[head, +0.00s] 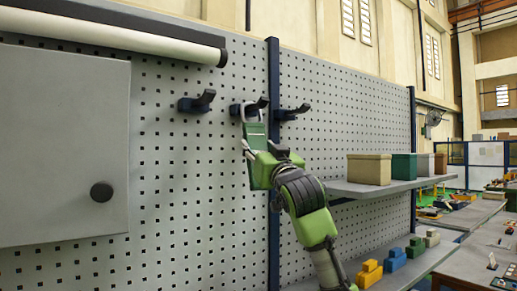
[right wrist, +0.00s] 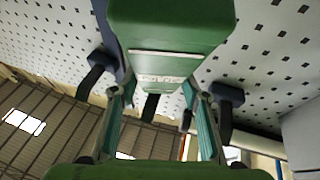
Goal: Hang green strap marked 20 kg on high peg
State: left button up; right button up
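My right gripper (head: 252,117) is raised at the pegboard in front of the middle peg (head: 263,102). In the right wrist view its two fingers (right wrist: 158,122) stand apart, with teal faces, and the middle peg (right wrist: 151,107) shows between them. A dark peg (head: 197,102) stands to the left and another (head: 291,113) to the right, both bare. A pale plate with blurred lettering (right wrist: 160,80) shows on the green body at the top of the right wrist view. My left gripper is out of view.
A grey cabinet door (head: 65,140) with a dark knob covers the board at left, under a white roll (head: 110,32). A shelf (head: 385,188) with boxes projects at right, with yellow, blue and grey blocks below. The perforated board around the pegs is clear.

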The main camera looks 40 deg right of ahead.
jog(key=o, duration=0.3)
jog(key=shift+d, duration=0.1)
jog(key=shift+o, duration=0.2)
jog(key=shift+f, duration=0.1)
jog(key=v, duration=1.2)
